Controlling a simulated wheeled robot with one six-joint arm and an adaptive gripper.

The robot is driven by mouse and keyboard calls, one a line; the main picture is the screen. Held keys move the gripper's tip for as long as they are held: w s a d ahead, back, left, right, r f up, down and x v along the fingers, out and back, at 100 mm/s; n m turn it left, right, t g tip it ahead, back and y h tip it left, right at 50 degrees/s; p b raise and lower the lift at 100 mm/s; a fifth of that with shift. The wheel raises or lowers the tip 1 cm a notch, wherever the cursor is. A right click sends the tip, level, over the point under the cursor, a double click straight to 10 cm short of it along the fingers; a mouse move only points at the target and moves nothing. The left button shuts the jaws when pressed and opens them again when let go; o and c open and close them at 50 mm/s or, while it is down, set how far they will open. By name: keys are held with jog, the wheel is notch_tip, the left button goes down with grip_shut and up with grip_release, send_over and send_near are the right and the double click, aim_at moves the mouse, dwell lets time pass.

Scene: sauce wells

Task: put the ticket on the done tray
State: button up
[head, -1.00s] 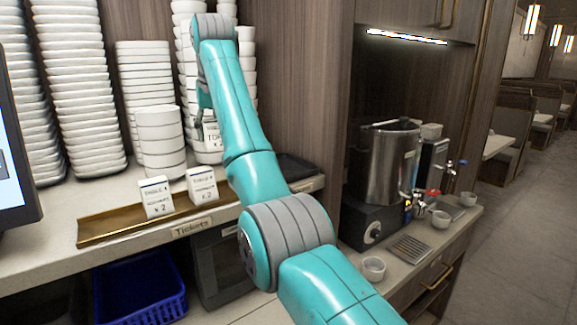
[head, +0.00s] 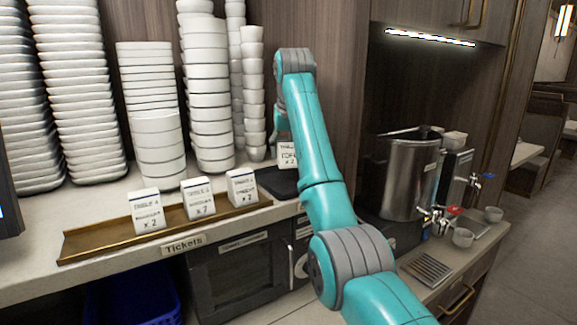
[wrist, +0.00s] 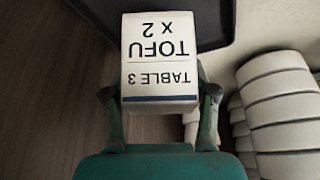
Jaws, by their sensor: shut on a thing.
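The ticket (head: 288,155) is a small white block reading "TABLE 3 TOFU x 2". My gripper (wrist: 160,93) is shut on it, one finger on each side, and the print shows upside down in the wrist view. In the head view the ticket is over or near the back of the dark tray (head: 272,184), at the right end of the counter shelf; I cannot tell whether it touches. The tray also shows in the wrist view (wrist: 218,28), beyond the ticket. My arm covers the tray's right part in the head view.
Several white bowls (head: 211,100) stand stacked behind the shelf, close to my gripper's left. A brass ticket rail (head: 90,245) holds three white tickets (head: 198,198) left of the tray. A steel urn (head: 408,180) stands at the right. The visible tray surface is bare.

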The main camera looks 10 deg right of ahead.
aim_at(287, 164)
jog(key=shift+a+f, duration=0.1)
jog(key=shift+f, duration=2.1)
jog(key=shift+f, duration=0.15)
jog(key=o, duration=1.2)
